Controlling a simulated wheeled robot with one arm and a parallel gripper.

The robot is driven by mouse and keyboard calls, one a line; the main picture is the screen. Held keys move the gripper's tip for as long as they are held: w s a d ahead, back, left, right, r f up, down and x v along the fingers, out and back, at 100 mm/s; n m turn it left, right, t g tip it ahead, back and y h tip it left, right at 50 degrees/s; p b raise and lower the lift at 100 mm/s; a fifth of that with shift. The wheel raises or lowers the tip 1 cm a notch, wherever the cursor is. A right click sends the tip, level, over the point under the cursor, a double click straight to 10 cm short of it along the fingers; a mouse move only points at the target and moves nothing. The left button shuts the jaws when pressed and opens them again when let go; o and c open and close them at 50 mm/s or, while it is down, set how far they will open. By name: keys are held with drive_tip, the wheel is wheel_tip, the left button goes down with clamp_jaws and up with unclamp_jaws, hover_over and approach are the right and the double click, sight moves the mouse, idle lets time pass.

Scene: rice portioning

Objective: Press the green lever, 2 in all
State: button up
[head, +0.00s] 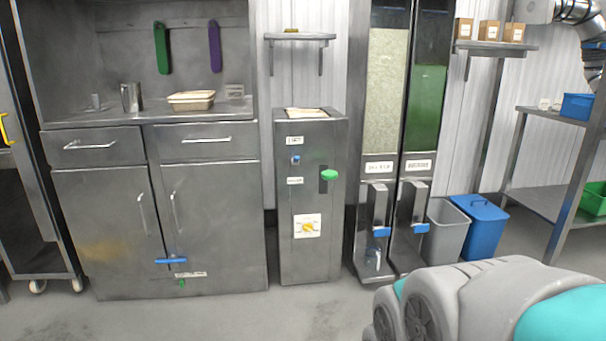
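The green lever (329,175) is a rounded green knob sticking out of a dark slot. It is on the upper right of the front of a narrow steel cabinet (290,255). Above and to its left on the same face are a small blue button (295,160) and labels. A yellow rotary knob on a white plate (307,226) is lower down. Nothing touches the lever. A grey and teal part of my own arm fills the lower right, well apart from the cabinet. My gripper is not in view.
Right of the cabinet stand two tall dispensers, one with pale grains (387,95) and one with green contents (426,108), with blue levers below. A grey bin (447,228) and blue bin (481,226) stand farther right. A steel cupboard (214,220) is left. Floor in front is clear.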

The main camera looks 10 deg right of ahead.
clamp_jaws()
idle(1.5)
